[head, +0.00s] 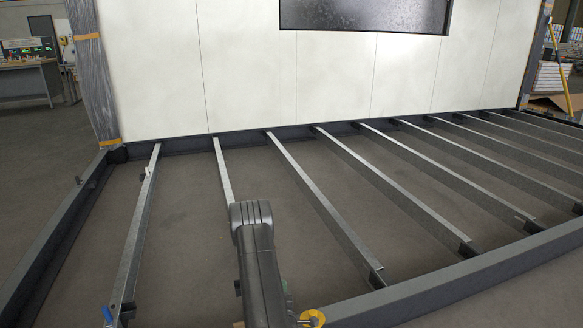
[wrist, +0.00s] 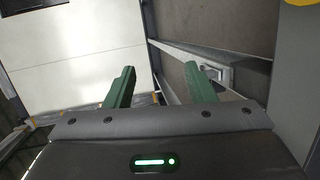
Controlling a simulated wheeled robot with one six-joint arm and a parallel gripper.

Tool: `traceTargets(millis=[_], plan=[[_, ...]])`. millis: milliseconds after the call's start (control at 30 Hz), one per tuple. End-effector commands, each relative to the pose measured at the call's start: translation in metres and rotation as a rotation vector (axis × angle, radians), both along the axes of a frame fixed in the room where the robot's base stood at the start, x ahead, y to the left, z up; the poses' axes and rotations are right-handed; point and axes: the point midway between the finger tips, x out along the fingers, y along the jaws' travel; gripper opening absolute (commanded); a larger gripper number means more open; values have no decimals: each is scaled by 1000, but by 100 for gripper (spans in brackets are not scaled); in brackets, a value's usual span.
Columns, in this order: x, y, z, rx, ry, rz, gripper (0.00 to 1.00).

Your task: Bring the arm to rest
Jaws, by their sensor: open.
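My gripper (wrist: 160,70) shows in the wrist view with its two green fingers spread wide apart. Nothing is held between them. Past the fingers lie a white wall panel and a metal beam (wrist: 190,52). A small light-grey bracket-like piece (wrist: 217,72) shows behind the right finger, which partly covers it. In the head view my dark grey arm rises at the bottom centre, in front of the floor frame. The gripper itself cannot be made out there.
Several metal joists (head: 320,205) run across the floor frame, with open gaps between them. A dark frame edge beam (head: 470,272) crosses the front right. White wall panels (head: 240,70) stand at the back. A blue object (head: 107,314) sits by the left joist's near end.

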Motion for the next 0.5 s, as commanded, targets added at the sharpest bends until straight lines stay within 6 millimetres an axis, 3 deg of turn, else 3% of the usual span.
traceTargets(millis=[33, 500], plan=[[-1, 0, 12, 1, 0, -1, 50], [-13, -4, 67, 2, 0, -13, 50]])
